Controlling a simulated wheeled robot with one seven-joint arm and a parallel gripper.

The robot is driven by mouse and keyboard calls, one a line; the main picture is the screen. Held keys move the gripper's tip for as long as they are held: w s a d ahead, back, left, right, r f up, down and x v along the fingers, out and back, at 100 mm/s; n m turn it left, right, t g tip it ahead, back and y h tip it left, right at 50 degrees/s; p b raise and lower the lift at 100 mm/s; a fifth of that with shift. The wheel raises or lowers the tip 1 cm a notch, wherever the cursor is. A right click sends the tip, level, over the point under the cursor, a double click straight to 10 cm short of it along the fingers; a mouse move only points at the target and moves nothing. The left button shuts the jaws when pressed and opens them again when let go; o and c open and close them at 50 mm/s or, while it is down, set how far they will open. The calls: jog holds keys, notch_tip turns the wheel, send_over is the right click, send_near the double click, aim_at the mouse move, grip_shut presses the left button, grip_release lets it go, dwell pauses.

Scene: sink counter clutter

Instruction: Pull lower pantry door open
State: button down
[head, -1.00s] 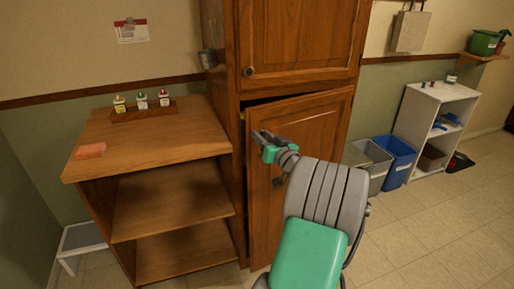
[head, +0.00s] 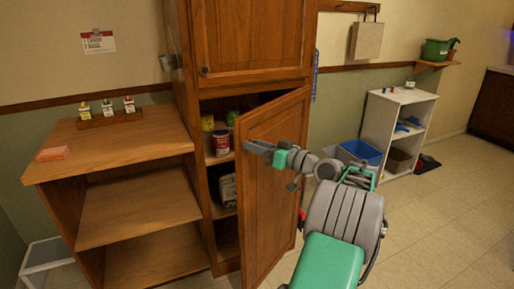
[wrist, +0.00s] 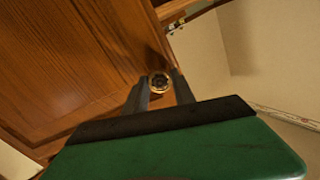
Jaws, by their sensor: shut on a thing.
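The lower pantry door (head: 270,200) is brown wood and stands partly open in the head view, hinged on its right side and swung out toward me. My gripper (head: 253,147) is at the upper left of this door, near its free edge. In the wrist view, the fingers are on either side of a round brass-and-dark knob (wrist: 159,84) and shut on it. The knob is hidden by the gripper in the head view. The pantry cabinet (head: 183,150) stands behind the door, and its upper door (head: 250,38) is shut.
Inside the pantry are a red-and-white can (head: 221,144), a yellow can (head: 208,122) and other items. A wooden shelf unit (head: 130,150) stands at left. A blue bin (head: 362,152) and white shelf (head: 397,98) stand at right. Tiled floor (head: 440,220) is clear at right.

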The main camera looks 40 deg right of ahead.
jog(key=c, duration=1)
grip_release()
jog(key=shift+w, duration=0.1)
jog(key=shift+c, duration=0.2)
jog(key=shift+f+b, duration=0.15)
jog(key=shift+b, duration=0.2)
